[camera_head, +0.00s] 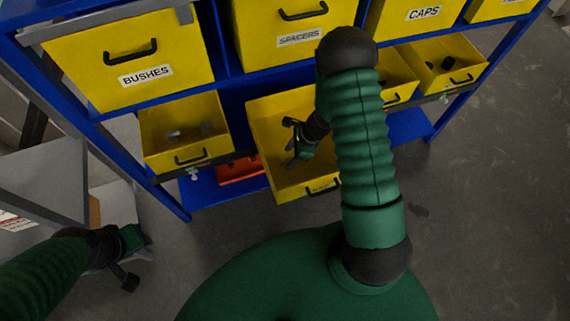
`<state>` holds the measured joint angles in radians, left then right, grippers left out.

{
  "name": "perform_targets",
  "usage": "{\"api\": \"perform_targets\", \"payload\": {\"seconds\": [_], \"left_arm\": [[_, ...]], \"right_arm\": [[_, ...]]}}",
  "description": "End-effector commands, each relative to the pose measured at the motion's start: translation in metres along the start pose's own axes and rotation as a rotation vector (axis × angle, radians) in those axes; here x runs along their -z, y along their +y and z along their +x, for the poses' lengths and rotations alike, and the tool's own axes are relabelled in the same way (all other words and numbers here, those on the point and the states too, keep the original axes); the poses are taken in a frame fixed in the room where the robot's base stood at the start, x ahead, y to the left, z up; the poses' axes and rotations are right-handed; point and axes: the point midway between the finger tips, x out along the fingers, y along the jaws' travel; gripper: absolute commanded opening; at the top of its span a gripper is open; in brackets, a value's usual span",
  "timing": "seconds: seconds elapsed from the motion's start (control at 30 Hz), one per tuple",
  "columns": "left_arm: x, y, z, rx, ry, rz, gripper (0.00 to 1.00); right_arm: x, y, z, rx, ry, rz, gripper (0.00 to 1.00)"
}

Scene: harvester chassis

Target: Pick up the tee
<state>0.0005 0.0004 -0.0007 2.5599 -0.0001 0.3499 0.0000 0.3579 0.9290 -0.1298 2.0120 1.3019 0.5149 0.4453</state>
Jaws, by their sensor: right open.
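I cannot make out a tee for certain. My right gripper (292,140) is open and reaches down into the pulled-out yellow middle drawer (262,116). The arm covers the right part of this drawer, and I see nothing between the fingers. Small grey fittings lie in the lower left yellow drawer (160,156), too small to identify. My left gripper (134,261) is at the lower left, away from the drawers, and its jaw state is unclear.
The blue rack (174,199) holds yellow bins labelled bushes (172,50), spacers (262,50) and caps (400,28). A lower right drawer (462,70) holds dark parts. A red bin (238,170) sits low down. A grey surface (45,175) stands at left. Floor at right is clear.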

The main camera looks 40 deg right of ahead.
Motion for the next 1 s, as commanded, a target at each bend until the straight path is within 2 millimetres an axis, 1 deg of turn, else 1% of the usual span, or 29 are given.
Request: {"api": "perform_targets", "payload": {"seconds": [0.03,0.1,0.2,0.3,0.47,0.87,0.9,1.0], "left_arm": [[-0.001,0.000,0.003,0.000,0.000,0.000,0.36],[-0.001,0.000,0.005,0.000,0.000,0.001,0.36],[-0.002,0.000,0.007,0.000,0.000,0.001,0.36],[-0.002,0.001,0.007,0.000,0.000,0.002,0.36],[-0.002,0.001,0.007,0.000,0.000,0.001,0.36],[-0.002,0.000,0.007,0.000,0.000,0.001,0.36],[-0.002,0.000,0.007,0.000,0.000,0.001,0.36],[-0.002,0.000,0.007,0.000,0.000,0.001,0.36]], "right_arm": [[0.002,0.002,0.011,-0.005,0.001,0.002,0.55],[0.004,0.003,0.025,-0.005,0.000,0.003,0.55],[0.004,0.001,0.040,-0.003,-0.001,0.003,0.55],[0.002,0.001,0.044,-0.002,0.001,0.001,0.55],[-0.001,0.003,0.042,0.000,0.002,0.000,0.55],[0.002,0.001,0.043,-0.001,0.001,0.001,0.02],[0.002,0.001,0.043,-0.001,0.001,0.001,0.00],[0.003,0.001,0.043,-0.001,0.003,0.002,0.00]]}}
